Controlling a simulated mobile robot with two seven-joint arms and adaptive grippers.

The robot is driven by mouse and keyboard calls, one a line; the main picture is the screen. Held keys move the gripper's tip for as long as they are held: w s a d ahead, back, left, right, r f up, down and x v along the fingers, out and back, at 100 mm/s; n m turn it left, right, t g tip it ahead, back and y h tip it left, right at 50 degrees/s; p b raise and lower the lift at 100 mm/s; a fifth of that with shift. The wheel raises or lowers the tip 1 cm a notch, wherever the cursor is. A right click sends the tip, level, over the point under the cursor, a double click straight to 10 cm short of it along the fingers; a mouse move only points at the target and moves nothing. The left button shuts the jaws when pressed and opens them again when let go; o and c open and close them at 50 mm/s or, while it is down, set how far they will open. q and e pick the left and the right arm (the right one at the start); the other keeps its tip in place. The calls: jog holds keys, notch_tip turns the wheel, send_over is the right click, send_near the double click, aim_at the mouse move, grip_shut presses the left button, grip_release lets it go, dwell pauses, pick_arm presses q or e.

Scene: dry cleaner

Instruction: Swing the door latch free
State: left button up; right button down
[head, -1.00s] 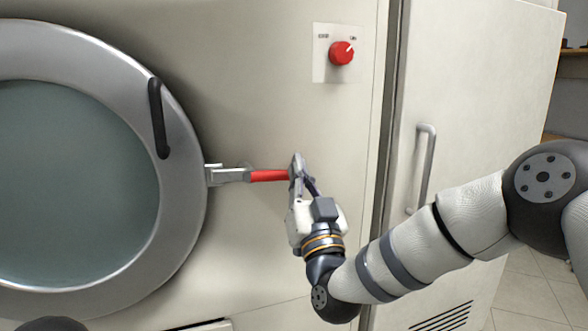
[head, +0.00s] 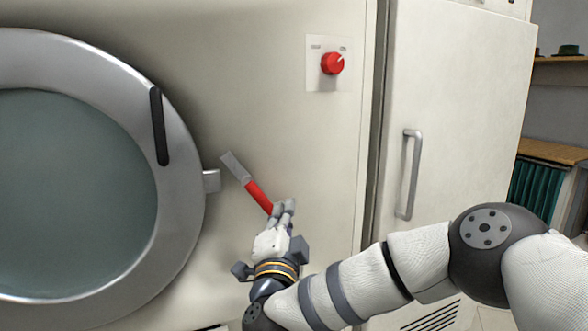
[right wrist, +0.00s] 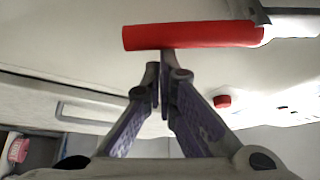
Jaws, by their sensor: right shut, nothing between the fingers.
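The door latch has a red grip (head: 258,197) and a flat grey metal arm (head: 235,168). It is tilted in the head view, grey end up and left, red end down and right. The grey arm is apart from the small metal catch (head: 211,181) on the rim of the round door (head: 176,222). My right gripper (head: 283,208) is shut and empty at the lower end of the red grip. In the right wrist view, its fingertips (right wrist: 165,75) are close to the red grip (right wrist: 190,36); I cannot tell if they touch. My left gripper is out of view.
The round door looks closed, with a black handle (head: 158,125) on its rim. A red knob (head: 332,63) sits on a panel above right. A tall cabinet door with a grey handle (head: 410,175) is to the right, behind my right arm. Shelves (head: 555,150) stand at far right.

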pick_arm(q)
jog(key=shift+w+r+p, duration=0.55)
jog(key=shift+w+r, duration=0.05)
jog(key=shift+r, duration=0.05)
pick_arm(e)
jog(key=shift+s+a+f+m+g+h, duration=0.15)
jog(key=shift+a+f+m+g, duration=0.35)
jog(key=shift+m, duration=0.55)
jog(key=shift+s+a+f+m+g+h, duration=0.1)
jog(key=shift+s+a+f+m+g, duration=0.15)
jog(key=shift+a+m+g, duration=0.6)
jog(key=shift+s+a+f+m+g+h, duration=0.15)
jog(key=shift+a+f+m+g, duration=0.3)
jog(key=shift+m, duration=0.75)
jog(key=shift+s+a, duration=0.1)
jog(key=shift+a, duration=0.05)
jog(key=shift+r, duration=0.1)
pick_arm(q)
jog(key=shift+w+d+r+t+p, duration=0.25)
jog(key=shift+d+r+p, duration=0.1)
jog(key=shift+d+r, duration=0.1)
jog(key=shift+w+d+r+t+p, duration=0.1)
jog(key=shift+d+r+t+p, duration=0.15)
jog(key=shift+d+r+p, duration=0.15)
pick_arm(e)
jog(key=s+d, duration=0.1)
jog(key=s, duration=0.8)
jog(key=shift+s+d, duration=0.15)
jog(key=shift+d, duration=0.25)
